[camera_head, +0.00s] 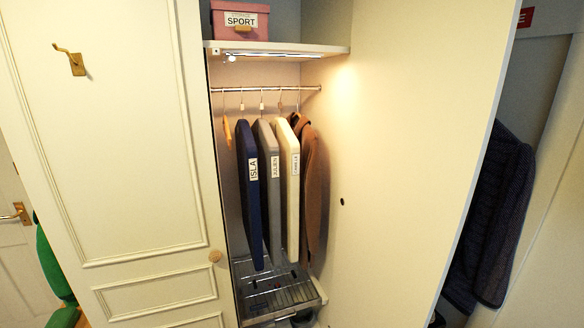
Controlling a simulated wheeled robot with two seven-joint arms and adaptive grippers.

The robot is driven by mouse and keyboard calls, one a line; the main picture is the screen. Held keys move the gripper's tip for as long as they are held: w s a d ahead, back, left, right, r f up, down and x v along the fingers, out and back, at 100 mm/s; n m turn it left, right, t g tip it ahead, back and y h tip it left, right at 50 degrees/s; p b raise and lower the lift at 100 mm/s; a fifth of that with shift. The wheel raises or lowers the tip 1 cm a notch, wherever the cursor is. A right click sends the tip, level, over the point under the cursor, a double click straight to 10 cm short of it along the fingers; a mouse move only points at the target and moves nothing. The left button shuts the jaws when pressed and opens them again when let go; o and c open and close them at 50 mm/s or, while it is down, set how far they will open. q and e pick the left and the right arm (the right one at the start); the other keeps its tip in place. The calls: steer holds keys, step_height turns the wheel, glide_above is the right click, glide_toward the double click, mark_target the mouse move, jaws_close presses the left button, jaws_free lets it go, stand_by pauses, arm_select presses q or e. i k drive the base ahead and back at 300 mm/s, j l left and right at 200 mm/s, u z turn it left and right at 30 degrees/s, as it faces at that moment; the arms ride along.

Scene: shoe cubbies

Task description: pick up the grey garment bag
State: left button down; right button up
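The grey garment bag (270,192) hangs from the metal rail (266,89) inside the open wardrobe. Its white label reads what looks like JULIEN. It hangs between a navy garment bag (249,200) labelled ISLA on its left and a cream garment bag (290,190) with a label too small to read surely on its right. The neighbouring bags hang close to it and their edges seem to overlap in the view. Its hanger hook shows at the rail. Neither of my grippers shows in the head view.
A brown jacket (310,185) hangs right of the bags, and an orange hanger (227,130) hangs at the left. A wire rack (278,298) lies below. A shelf (290,47) with a pink SPORT box (240,20) is above. Pale wardrobe panels flank the opening.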

mark_target(268, 151)
steer(key=i+z, duration=0.15)
steer(key=i, duration=0.6)
steer(key=i+j+z, duration=0.1)
steer(key=i, duration=0.6)
